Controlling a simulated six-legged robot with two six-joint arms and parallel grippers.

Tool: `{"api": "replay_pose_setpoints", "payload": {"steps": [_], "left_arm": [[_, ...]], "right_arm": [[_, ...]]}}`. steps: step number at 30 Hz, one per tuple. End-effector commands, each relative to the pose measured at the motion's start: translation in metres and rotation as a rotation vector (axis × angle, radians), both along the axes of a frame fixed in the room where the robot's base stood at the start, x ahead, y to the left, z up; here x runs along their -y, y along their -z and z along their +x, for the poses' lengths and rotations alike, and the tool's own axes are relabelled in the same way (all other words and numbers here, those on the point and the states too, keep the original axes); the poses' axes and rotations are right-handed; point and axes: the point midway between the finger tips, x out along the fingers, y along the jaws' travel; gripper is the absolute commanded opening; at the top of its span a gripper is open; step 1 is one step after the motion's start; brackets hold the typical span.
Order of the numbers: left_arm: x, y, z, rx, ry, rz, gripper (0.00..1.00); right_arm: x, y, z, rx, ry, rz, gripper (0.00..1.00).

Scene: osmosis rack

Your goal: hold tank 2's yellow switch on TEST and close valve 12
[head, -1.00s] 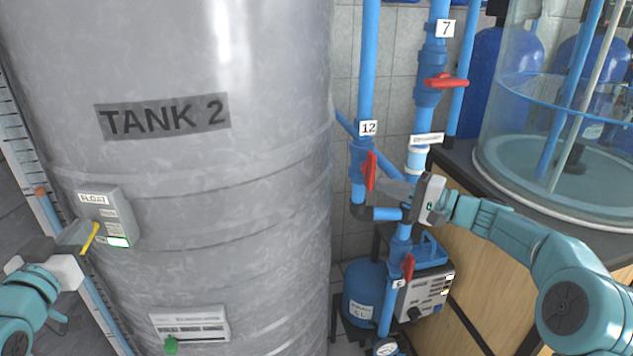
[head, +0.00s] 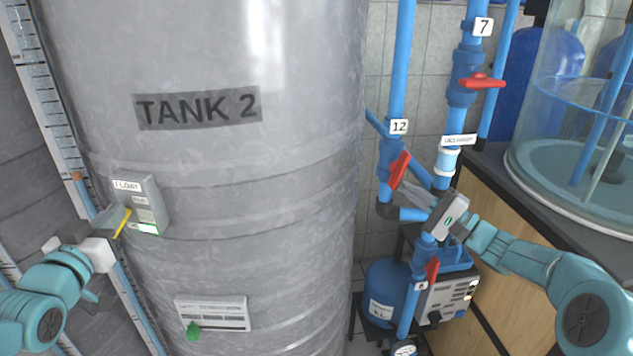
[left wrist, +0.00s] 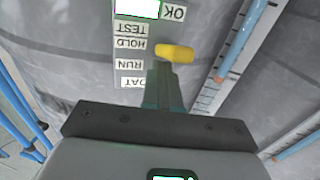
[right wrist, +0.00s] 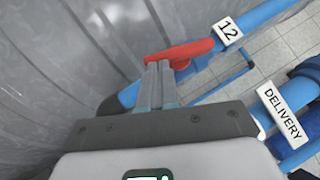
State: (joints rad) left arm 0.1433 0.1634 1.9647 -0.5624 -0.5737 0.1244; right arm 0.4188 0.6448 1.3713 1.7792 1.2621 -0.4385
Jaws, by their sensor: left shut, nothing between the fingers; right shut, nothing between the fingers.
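The yellow switch (head: 122,223) sits on the grey FLOAT box (head: 150,205) on tank 2 (head: 270,170). In the left wrist view its yellow lever (left wrist: 175,53) is beside the HOLD and RUN labels, with TEST beyond HOLD. My left gripper (head: 108,217) is shut and empty, its tips right against or just short of the lever; I cannot tell which. Valve 12's red handle (head: 399,170) is tilted slightly off its blue pipe's line. My right gripper (head: 402,188) is shut and empty, its tips at the handle, apparently touching; the right wrist view shows the handle (right wrist: 180,52) just beyond them.
Valve 7 with a red handle (head: 482,82) and the delivery pipe (head: 447,160) stand right of valve 12. Another red valve handle (head: 432,270) is below my right gripper. A counter with a clear tank (head: 560,130) is at the right.

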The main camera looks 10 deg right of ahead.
Motion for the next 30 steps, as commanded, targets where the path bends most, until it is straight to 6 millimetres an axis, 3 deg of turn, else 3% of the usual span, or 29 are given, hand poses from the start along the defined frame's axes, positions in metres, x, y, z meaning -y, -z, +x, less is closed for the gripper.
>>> {"api": "replay_pose_setpoints", "payload": {"steps": [12, 30], "left_arm": [[0.000, 0.001, 0.000, -0.003, 0.001, 0.000, 0.00], [0.000, 0.001, 0.000, -0.003, 0.001, 0.000, 0.00]], "right_arm": [[-0.018, 0.006, 0.000, -0.001, -0.002, 0.373, 0.00], [-0.041, 0.004, 0.000, 0.000, -0.003, 0.511, 0.00]]}}
